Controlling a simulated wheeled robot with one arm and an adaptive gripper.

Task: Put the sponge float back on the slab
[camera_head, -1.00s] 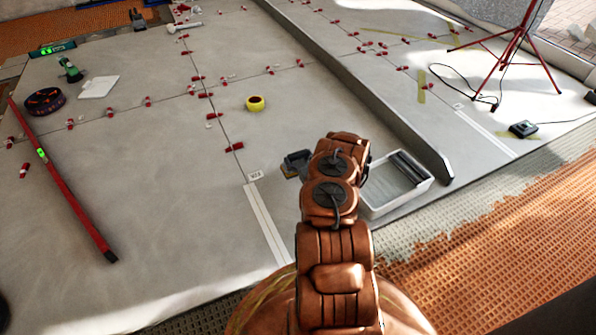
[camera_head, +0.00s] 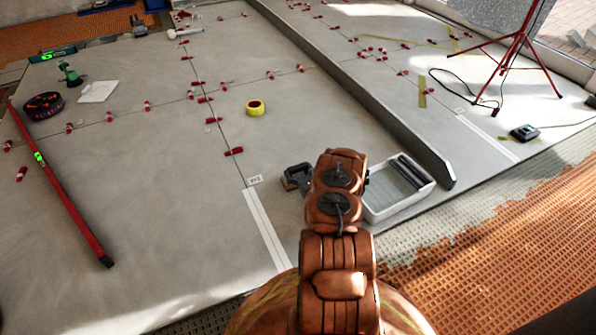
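The slab (camera_head: 150,200) is the wide grey tiled floor. My arm reaches out over its near part, and its wrist links hide most of my gripper. A dark grey piece (camera_head: 297,178) with a tan lower edge shows just left of the wrist. It may be part of my gripper or the sponge float; I cannot tell which. The fingertips are hidden, so whether they are open or shut does not show. No sponge float can be made out for certain elsewhere.
A white tray (camera_head: 427,192) with dark rollers stands right of my wrist. A yellow tape roll (camera_head: 255,108), red levelling clips (camera_head: 234,151) and a red level (camera_head: 72,207) lie on the slab. A red tripod (camera_head: 512,45) stands at right.

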